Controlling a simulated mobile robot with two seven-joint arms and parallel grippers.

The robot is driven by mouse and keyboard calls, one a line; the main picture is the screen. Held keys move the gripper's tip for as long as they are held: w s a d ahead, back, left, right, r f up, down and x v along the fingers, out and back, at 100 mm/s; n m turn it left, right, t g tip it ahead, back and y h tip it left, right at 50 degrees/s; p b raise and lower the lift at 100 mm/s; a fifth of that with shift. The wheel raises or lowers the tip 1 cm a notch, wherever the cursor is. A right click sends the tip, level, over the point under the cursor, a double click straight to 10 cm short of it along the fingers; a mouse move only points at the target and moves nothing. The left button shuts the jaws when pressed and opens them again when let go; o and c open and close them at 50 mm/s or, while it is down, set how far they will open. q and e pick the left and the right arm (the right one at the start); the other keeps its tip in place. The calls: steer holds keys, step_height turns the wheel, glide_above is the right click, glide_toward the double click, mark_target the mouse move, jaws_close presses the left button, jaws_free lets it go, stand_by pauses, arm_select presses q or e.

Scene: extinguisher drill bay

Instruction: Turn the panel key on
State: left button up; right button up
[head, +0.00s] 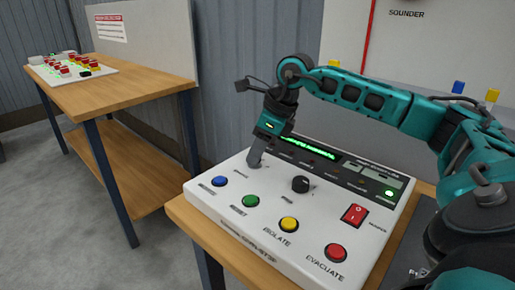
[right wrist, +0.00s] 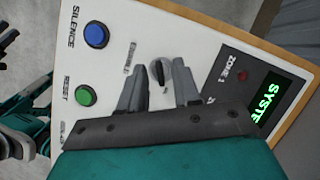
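The white control panel (head: 215,208) sits on a wooden-topped table. My right gripper (head: 254,163) reaches down to its left back part and hides the panel key in the head view. In the right wrist view the key (right wrist: 160,73) is a small round dark switch with a pale bar across it, beside a label that seems to read ENABLE. The right gripper's two grey fingers (right wrist: 160,85) are open, one on each side of the key, with gaps showing. I cannot tell how close the fingertips are to the panel surface.
The panel also has a blue button (head: 220,181), green button (head: 251,201), yellow button (head: 289,224), red button (head: 335,252), black knob (head: 300,184) and red rocker switch (head: 355,214). A green-lit display (head: 308,148) runs along the back. Another wooden table (head: 130,90) stands at left.

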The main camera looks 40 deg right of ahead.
steer(key=p+v, duration=0.1)
steer(key=v, duration=1.2)
steer(key=shift+p, duration=0.4)
steer(key=shift+a+f, duration=0.1)
